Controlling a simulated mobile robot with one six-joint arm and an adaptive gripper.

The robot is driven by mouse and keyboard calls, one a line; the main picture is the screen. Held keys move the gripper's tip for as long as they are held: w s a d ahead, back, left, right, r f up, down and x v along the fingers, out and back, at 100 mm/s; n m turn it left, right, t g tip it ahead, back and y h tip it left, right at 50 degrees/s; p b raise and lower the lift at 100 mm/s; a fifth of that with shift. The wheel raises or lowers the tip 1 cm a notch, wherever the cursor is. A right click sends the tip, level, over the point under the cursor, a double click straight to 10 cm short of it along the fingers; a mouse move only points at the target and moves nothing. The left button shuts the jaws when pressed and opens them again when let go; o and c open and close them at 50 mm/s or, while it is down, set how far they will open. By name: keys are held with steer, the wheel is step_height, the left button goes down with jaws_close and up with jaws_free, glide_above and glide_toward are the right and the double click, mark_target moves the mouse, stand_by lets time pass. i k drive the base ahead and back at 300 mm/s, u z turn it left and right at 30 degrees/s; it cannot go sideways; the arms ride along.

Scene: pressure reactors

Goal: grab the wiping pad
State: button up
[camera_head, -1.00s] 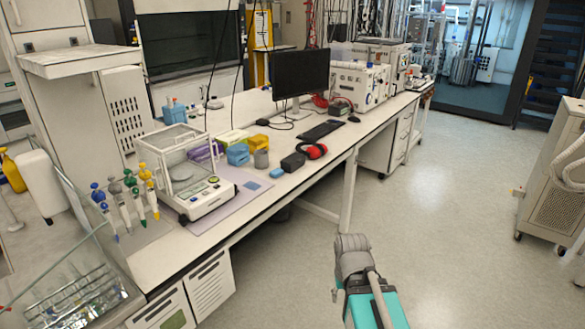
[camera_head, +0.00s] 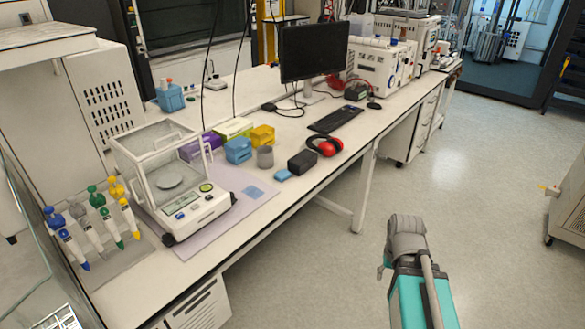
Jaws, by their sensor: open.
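A small blue block (camera_head: 283,175), which looks like a pad, lies on the bench beside a black box, near the front edge. A flat blue square (camera_head: 254,191) lies on the lilac mat to its left. I cannot tell for certain which of the two is the wiping pad. Part of my arm, a grey joint and a teal link, shows at the lower right, over the floor and apart from the bench. My gripper's fingers do not show in this view.
The white bench (camera_head: 240,255) runs diagonally. A glass-shielded balance (camera_head: 195,212) and pipettes stand left of the pads. A black box (camera_head: 302,162), grey cup (camera_head: 265,157), blue bin (camera_head: 238,150) and red earmuffs (camera_head: 329,147) stand close by.

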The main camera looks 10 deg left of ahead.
mark_target(284, 174)
steer(key=u, duration=0.25)
steer(key=i, duration=0.95)
steer(key=u, duration=0.55)
